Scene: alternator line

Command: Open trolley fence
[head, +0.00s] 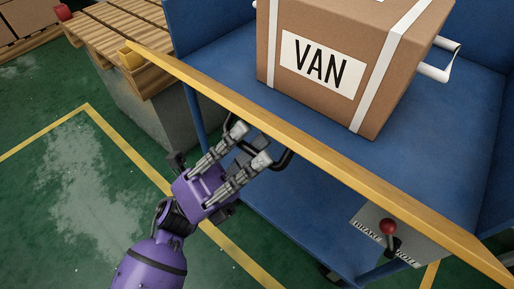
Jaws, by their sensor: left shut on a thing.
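The trolley (436,131) is blue. A yellow fence bar (310,146) runs along its near side, from the upper left to the lower right. A black handle (284,157) hangs on the bar near its middle. My left gripper (249,147) is at this handle and shut on it, with its fingers partly covering it. The fence bar lies across the front of the trolley deck. My right gripper is not in view.
A brown box marked VAN (328,64) stands on the trolley deck behind the bar. A brake plate with a red-knobbed lever (388,227) is at the lower right. A wooden pallet (120,35) is at the upper left. Green floor (80,190) is open at left.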

